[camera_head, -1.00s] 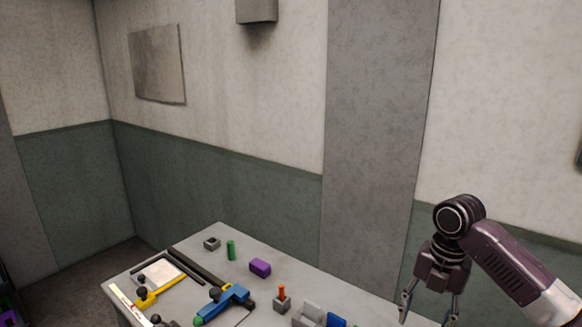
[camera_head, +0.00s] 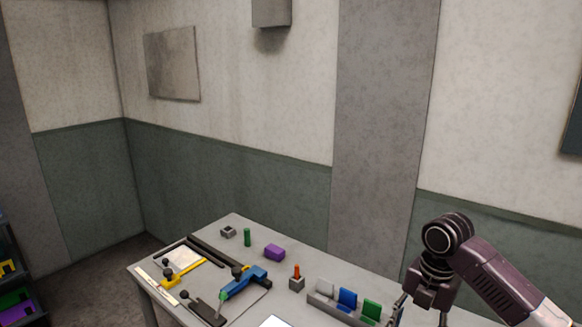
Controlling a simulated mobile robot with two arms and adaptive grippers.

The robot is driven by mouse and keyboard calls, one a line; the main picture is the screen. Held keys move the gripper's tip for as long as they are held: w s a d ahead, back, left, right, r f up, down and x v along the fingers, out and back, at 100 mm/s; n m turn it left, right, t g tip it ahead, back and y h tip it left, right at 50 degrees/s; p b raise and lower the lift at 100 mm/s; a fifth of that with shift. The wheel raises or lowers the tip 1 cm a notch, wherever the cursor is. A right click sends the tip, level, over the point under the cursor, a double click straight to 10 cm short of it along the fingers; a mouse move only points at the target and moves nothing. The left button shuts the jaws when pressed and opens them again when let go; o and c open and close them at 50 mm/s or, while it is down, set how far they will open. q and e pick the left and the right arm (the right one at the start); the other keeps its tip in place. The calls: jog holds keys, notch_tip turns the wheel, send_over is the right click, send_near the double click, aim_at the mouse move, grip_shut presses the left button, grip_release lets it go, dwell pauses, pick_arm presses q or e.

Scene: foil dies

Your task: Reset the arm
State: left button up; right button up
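My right gripper (camera_head: 422,317) hangs from the arm that comes in from the lower right, over the right end of the table (camera_head: 316,267). Its fingers point down and stand apart, with nothing seen between them. The fingertips run close to the bottom edge of the view. The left arm and gripper do not show.
The table holds a blue tool (camera_head: 245,281), a purple block (camera_head: 275,252), a green cylinder (camera_head: 247,237), an orange-topped piece (camera_head: 297,278) and a rack (camera_head: 321,294) with blue and green pieces. A shelf (camera_head: 10,262) stands far left. Walls close off the back.

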jog(key=s+a+f+m+t+y, duration=0.2)
jog(key=s+a+f+m, duration=1)
jog(key=f, duration=0.4)
jog(key=s+d+m+t+h, duration=0.1)
jog(key=s+d+m, duration=0.2)
jog(key=s+m, duration=0.45)
jog(key=s+d+m+t+h, duration=0.1)
jog(key=s+d+m, duration=0.2)
jog(key=s+m, duration=0.4)
notch_tip(320, 180, down, 32)
jog(key=s+n+g+b, duration=0.1)
jog(key=s+g+b, duration=0.15)
jog(key=b, duration=0.25)
pick_arm(q)
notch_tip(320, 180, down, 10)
jog(key=b, duration=0.5)
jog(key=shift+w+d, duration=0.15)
pick_arm(e)
jog(key=s+d+f, duration=0.3)
jog(key=s+f, duration=1.4)
jog(key=f, duration=0.4)
jog(key=shift+s+d+h, duration=0.15)
jog(key=shift+s+h, duration=0.15)
